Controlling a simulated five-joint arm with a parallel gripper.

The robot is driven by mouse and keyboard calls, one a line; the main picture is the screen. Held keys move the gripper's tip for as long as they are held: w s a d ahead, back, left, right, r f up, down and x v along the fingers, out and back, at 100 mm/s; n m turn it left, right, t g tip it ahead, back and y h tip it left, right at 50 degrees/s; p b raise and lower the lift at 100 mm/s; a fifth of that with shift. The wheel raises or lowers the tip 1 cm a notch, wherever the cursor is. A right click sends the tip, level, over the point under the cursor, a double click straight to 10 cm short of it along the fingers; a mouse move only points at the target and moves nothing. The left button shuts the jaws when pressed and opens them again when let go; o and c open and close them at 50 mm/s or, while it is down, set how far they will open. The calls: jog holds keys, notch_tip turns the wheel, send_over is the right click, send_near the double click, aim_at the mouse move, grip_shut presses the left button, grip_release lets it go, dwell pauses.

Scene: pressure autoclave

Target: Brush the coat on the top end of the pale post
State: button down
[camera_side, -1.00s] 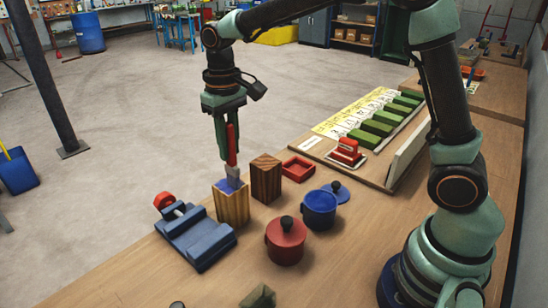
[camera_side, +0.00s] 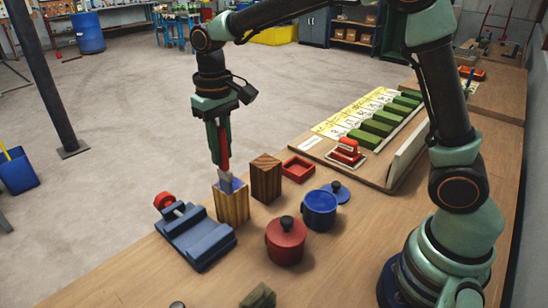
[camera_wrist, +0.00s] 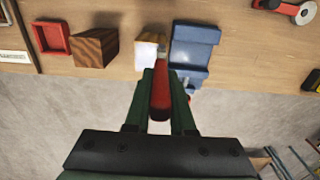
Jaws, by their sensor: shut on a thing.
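The pale post (camera_side: 232,207) stands upright on the bench, with blue on its top end (camera_side: 239,184). My gripper (camera_side: 218,140) is above the post, shut on the red handle of a brush (camera_side: 224,152). The brush's grey lower end (camera_side: 226,178) is down at the top of the post and seems to touch it. In the wrist view, the red brush handle (camera_wrist: 160,97) lies between my fingers (camera_wrist: 166,85), and the pale post (camera_wrist: 147,50) is beyond it. The bristle tip is hard to make out there.
A dark wood post (camera_side: 266,180) stands close to the right. A blue vise-like block (camera_side: 200,238) lies at the left front. A blue pot (camera_side: 319,210), a red lidded pot (camera_side: 286,242) and a red tray (camera_side: 298,168) are to the right.

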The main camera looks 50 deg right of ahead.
jog(key=w+d+r, duration=0.2)
jog(key=d+r, duration=0.1)
jog(key=r, duration=0.5)
jog(key=shift+w+d, duration=0.25)
dwell(1.4)
